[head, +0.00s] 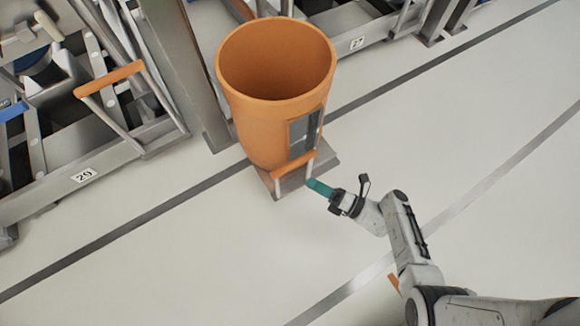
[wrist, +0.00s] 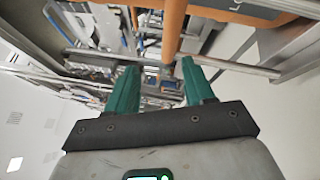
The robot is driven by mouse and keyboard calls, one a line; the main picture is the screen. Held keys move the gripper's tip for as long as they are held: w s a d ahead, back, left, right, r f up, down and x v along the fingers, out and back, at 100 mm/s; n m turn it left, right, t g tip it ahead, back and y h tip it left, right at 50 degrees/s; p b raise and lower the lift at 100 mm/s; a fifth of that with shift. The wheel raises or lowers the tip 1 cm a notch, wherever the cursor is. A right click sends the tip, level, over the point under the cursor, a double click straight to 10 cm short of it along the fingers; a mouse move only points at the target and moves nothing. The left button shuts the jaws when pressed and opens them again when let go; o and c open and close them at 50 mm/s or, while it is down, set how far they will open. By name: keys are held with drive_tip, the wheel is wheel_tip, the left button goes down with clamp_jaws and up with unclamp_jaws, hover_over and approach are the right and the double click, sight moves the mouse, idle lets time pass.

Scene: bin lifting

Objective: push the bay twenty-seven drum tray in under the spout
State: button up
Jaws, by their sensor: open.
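The drum tray (head: 324,165) is a flat grey plate low on the floor, pulled out in front of the racks. A tall, empty-looking orange drum (head: 257,123) stands upright on it and hides most of it. The tray's orange handle (head: 294,165) sits on grey posts at the front edge; it also shows in the wrist view (wrist: 174,28). My gripper (head: 312,184) is at the handle's right end, by the right post. In the wrist view my gripper (wrist: 158,65) has its teal fingers apart, with the handle just beyond the tips; contact is unclear.
Left, a metal rack has a "20" plate (head: 84,175) and another orange handle (head: 108,79). A grey upright post (head: 185,70) stands behind the drum's left side. A plate at the back right (head: 357,43) is too small to read surely.

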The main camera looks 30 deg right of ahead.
drive_tip(key=w+a+m+t+h+b, duration=0.1)
drive_tip(key=w+a+m+h+b, duration=0.1)
drive_tip(key=w, duration=0.8)
drive_tip(key=shift+w+m+t+b, duration=0.4)
drive_tip(key=shift+m+b, duration=0.25)
drive_tip(key=shift+m, duration=0.45)
drive_tip(key=shift+a, duration=0.1)
drive_tip(key=shift+s, duration=0.1)
clamp_jaws()
